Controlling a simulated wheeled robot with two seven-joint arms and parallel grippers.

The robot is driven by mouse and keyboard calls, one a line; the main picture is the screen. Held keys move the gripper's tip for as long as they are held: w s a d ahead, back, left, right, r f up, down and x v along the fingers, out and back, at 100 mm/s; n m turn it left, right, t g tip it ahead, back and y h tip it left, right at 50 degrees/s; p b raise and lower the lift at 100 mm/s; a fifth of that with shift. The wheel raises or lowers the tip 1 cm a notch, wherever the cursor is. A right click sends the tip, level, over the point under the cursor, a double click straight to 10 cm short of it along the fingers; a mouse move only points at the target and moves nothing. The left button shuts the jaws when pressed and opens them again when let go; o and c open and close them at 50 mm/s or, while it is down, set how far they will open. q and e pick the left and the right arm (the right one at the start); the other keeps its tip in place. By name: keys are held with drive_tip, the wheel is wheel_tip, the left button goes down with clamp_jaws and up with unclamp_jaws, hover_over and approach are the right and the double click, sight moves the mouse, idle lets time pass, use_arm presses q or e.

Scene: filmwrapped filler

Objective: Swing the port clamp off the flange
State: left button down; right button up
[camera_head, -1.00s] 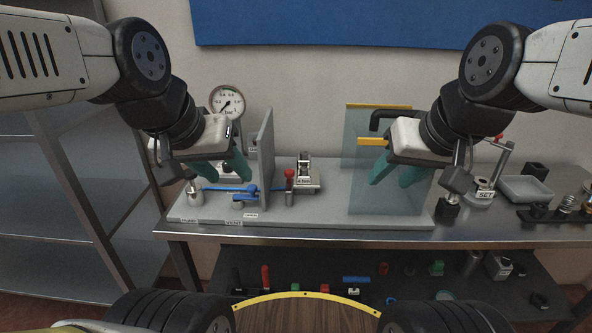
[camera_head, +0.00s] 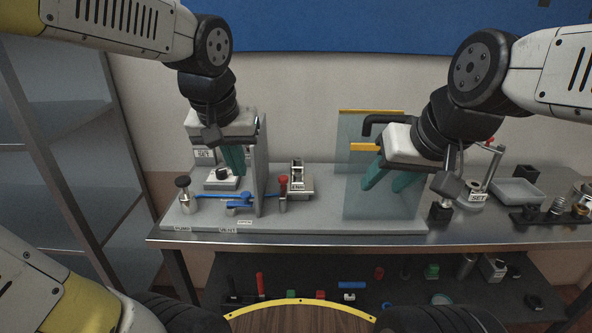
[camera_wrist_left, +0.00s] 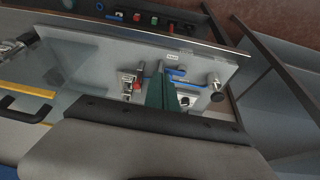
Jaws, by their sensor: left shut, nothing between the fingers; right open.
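My left gripper (camera_head: 234,160) is shut and empty, its teal fingers pointing down beside the upright grey plate on the bench fixture. Its fingers also show in the left wrist view (camera_wrist_left: 161,92). Below them is a blue lever (camera_head: 238,199). To their right stands a red-tipped post (camera_head: 283,190) with a small metal clamp-like piece (camera_head: 297,178) behind it; it also shows in the left wrist view (camera_wrist_left: 127,86). I cannot tell which part is the port clamp or the flange. My right gripper (camera_head: 386,181) is open and empty in front of the clear panel.
The clear panel (camera_head: 357,200) has a yellow strip on top. A black knob on a metal post (camera_head: 184,190) stands at the fixture's left. A grey tray (camera_head: 517,190) and small parts lie at right. A lower shelf (camera_head: 400,272) holds several small items. The fixture's middle is clear.

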use_arm(q)
drive_tip(key=w+d+f+y, duration=0.2)
drive_tip(key=w+d+f, duration=0.1)
drive_tip(key=w+d, duration=0.4)
drive_tip(key=w+d+f+t+y, duration=0.1)
drive_tip(key=w+d+f+y, duration=0.2)
drive_tip(key=w+d, duration=0.4)
drive_tip(key=shift+w+d+f, duration=0.35)
drive_tip(key=shift+w+f, duration=0.05)
drive_tip(key=shift+w, duration=0.2)
approach(283, 187)
drive_tip(key=w+f, duration=0.3)
drive_tip(key=shift+w+d+f, duration=0.1)
drive_tip(key=shift+w+f, duration=0.15)
drive_tip(key=shift+f, duration=0.1)
